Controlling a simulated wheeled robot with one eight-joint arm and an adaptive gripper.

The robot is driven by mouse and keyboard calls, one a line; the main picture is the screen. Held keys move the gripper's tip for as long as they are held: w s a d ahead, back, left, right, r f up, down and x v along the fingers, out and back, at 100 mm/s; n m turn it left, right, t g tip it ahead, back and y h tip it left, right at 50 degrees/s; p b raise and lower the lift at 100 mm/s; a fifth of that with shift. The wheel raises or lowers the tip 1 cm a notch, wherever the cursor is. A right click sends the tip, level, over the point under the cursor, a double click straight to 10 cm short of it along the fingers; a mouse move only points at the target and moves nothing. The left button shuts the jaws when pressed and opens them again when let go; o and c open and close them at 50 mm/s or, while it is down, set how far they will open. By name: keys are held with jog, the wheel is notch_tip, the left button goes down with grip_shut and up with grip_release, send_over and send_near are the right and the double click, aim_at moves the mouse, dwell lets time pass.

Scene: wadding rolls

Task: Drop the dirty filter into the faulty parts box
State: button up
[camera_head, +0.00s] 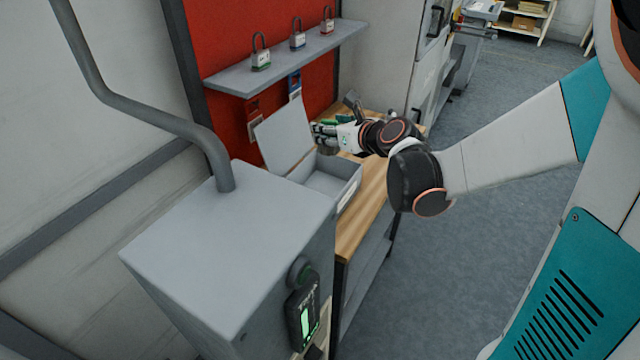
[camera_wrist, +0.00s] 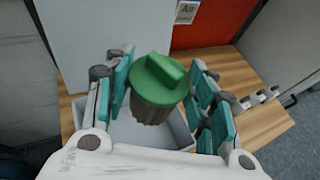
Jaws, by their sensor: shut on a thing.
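The dirty filter (camera_wrist: 157,88) has a green cap with a raised grip and a dark ribbed body. In the wrist view it sits between the teal-padded fingers of my gripper (camera_wrist: 162,92), which is shut on it. The faulty parts box is a grey open box (camera_head: 347,192) on the wooden bench, with its lid (camera_head: 284,134) raised; it also shows in the wrist view (camera_wrist: 180,133). My gripper (camera_head: 328,136) is over the far part of the box opening in the head view. The filter hides part of the box's inside.
The wooden bench (camera_head: 368,205) extends beyond the box. A grey shelf (camera_head: 285,62) with three padlocks hangs on the red panel above the lid. A grey cabinet (camera_head: 235,230) with a pipe stands in front of the box. A metal fitting (camera_wrist: 262,97) lies on the bench at right.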

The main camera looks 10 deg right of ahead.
aim_at(335, 149)
jog(key=shift+s+f+b, duration=0.1)
jog(key=shift+f+b, duration=2.1)
jog(key=shift+f, duration=0.7)
jog(key=o, duration=1.2)
jog(key=shift+s+r, duration=0.1)
jog(key=shift+v, duration=3.7)
